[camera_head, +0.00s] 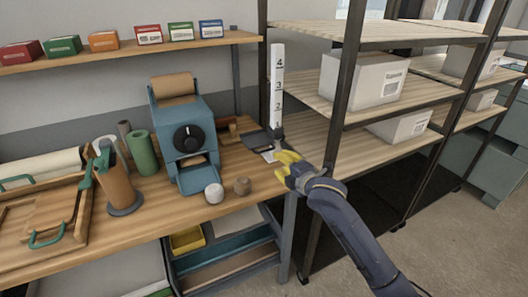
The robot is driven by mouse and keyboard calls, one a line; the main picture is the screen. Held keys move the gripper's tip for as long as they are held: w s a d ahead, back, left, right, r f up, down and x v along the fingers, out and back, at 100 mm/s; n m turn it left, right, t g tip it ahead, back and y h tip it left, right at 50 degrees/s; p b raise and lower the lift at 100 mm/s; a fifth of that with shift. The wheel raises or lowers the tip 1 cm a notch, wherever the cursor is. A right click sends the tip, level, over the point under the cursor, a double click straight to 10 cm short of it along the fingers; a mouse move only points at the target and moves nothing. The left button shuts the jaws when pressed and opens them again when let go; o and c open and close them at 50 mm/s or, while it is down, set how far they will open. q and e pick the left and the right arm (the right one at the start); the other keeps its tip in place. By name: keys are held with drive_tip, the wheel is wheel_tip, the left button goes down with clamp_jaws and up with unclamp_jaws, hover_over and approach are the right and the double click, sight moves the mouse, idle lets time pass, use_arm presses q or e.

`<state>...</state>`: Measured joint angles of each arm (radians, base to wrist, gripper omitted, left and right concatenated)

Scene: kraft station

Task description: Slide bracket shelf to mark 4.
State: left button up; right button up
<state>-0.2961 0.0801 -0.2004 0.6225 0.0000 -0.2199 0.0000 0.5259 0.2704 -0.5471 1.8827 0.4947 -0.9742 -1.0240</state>
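A white upright scale (277,90) with marks 1 to 4, rising from 1 at the bottom to 4 near the top, stands at the workbench's right end. A dark bracket shelf (257,140) sits low at the foot of the scale, around or just below mark 1. My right gripper (280,164), with yellow fingers, is just in front of and below the bracket. Its fingers look apart, with nothing seen between them. It looks close to the bracket, but I cannot tell whether they touch. My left gripper is not in view.
A blue dispenser (185,135) with a brown roll stands left of the bracket. A rack with a dark post (345,90) and white boxes (362,80) stands close on the right.

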sight(265, 151)
drive_tip(key=x, duration=1.2)
drive_tip(key=shift+w+a, duration=0.25)
drive_tip(key=shift+w, duration=0.05)
drive_tip(key=shift+o, duration=0.2)
clamp_jaws()
